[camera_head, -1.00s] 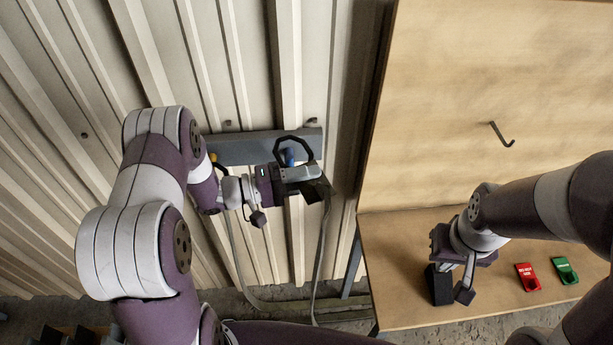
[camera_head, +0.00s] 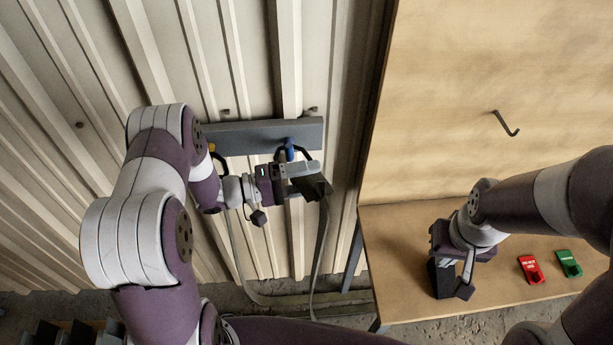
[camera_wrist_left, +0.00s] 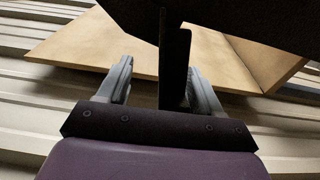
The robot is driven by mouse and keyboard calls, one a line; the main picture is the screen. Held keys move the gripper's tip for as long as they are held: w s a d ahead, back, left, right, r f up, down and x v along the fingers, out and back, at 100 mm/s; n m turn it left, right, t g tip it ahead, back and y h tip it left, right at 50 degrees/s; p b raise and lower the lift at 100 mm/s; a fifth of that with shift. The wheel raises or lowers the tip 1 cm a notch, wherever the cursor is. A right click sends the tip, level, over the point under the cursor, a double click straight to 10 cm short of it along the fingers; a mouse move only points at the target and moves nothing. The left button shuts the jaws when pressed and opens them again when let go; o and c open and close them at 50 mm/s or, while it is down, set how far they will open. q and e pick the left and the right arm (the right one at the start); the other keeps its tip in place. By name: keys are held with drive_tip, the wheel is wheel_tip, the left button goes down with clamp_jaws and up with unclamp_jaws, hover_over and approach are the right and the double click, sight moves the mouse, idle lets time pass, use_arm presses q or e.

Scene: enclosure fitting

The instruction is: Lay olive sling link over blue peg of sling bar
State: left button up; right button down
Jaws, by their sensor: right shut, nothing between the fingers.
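The dark sling link (camera_head: 304,152) is at the blue peg (camera_head: 289,150) of the grey sling bar (camera_head: 255,136). Its upper part shows on both sides of the peg, and it appears to hang there; my gripper hides its lower part. My left gripper (camera_head: 306,180) is just below the peg. In the left wrist view its fingers (camera_wrist_left: 155,85) stand apart, with a dark flat piece (camera_wrist_left: 174,75) between them, nearer the right finger. A grey strap (camera_head: 320,245) hangs below. My right gripper (camera_head: 452,284) is shut and empty low over the wooden shelf.
A red item (camera_head: 530,269) and a green item (camera_head: 568,263) lie on the wooden shelf (camera_head: 400,260). A dark hook (camera_head: 507,125) sticks out of the wooden panel. Corrugated wall stands behind the bar.

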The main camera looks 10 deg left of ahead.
use_arm(q)
drive_tip(key=shift+a, duration=0.2)
drive_tip(key=b+v, duration=0.5)
drive_tip(key=v, duration=0.7)
drive_tip(key=shift+s+a, duration=0.1)
drive_tip(key=shift+a, duration=0.05)
idle(0.4)
